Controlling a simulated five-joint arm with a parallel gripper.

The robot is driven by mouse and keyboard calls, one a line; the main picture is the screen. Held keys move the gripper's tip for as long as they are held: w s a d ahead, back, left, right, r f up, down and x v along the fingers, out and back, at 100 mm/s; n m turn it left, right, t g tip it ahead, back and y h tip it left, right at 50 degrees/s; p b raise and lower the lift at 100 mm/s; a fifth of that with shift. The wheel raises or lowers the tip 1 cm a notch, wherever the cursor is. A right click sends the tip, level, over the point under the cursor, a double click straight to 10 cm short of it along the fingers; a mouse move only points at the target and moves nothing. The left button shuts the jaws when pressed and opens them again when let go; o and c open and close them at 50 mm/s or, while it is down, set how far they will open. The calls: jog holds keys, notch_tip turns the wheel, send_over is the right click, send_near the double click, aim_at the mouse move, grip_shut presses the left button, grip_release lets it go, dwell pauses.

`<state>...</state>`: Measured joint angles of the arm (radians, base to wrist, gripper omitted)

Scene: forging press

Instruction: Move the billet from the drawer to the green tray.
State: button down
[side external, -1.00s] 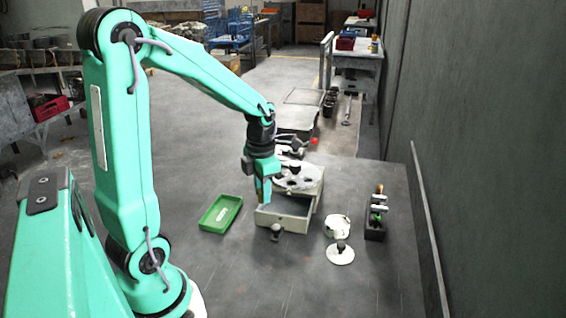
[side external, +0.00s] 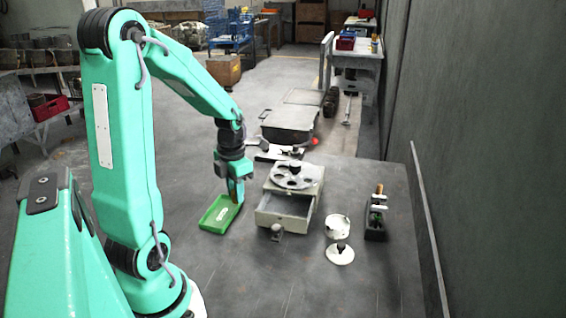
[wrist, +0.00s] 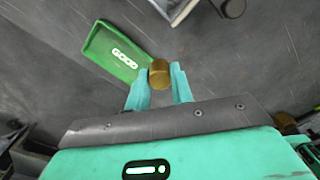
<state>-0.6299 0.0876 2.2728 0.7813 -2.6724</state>
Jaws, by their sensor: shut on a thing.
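The billet (wrist: 159,73) is a short brass-brown cylinder between my two fingertips in the wrist view. My gripper (side external: 233,196) is shut on it; in the side view the billet shows only as a small brownish patch. My gripper hangs in the air by the right far end of the green tray (side external: 207,226). The green tray (wrist: 92,46) also shows in the wrist view, left of the billet, with a white "GOOD" label on its floor. The drawer (side external: 286,221) is pulled open to the right of the tray, and its visible inside looks empty.
The grey cabinet (side external: 307,189) above the drawer carries a round disc with a knob. The floor in front of the tray is clear.

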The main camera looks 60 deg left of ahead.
send_over(222, 215)
notch_tip(222, 215, down, 5)
jog(key=shift+a+r, duration=0.15)
jog(key=shift+f, duration=2)
jog(key=shift+f, duration=0.1)
jog(key=c, duration=1.5)
grip_release()
notch_tip(222, 215, up, 12)
